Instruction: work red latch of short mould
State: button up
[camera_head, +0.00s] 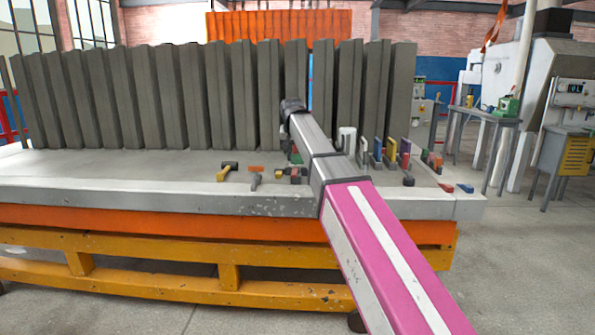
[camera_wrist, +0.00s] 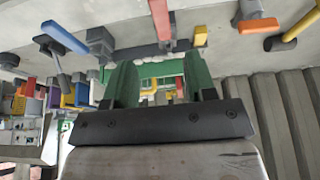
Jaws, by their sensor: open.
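In the wrist view, a red latch lever (camera_wrist: 159,18) stands out from a dark block just beyond my gripper (camera_wrist: 158,68), near the middle top. My gripper's green fingers are open, one on each side of the view's middle. The lever lies above the gap between the fingertips in the picture, and I see no contact with it. Green, white and yellow parts show behind the gap. In the head view my arm reaches over the table and hides the gripper. I cannot tell which mould is the short one.
An orange lever (camera_wrist: 259,25) and a blue lever (camera_wrist: 65,38) lie to either side in the wrist view. A yellow-handled hammer (camera_head: 228,168) lies on the grey table (camera_head: 130,187). Tall grey panels (camera_head: 205,95) line its back. Several coloured parts crowd the right; the table's left is clear.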

aim_at(294, 171)
jog(key=x, duration=1)
jog(key=shift+w+a+f, duration=0.1)
jog(key=shift+w+f, duration=0.1)
jog(key=shift+w, duration=0.05)
grip_shut()
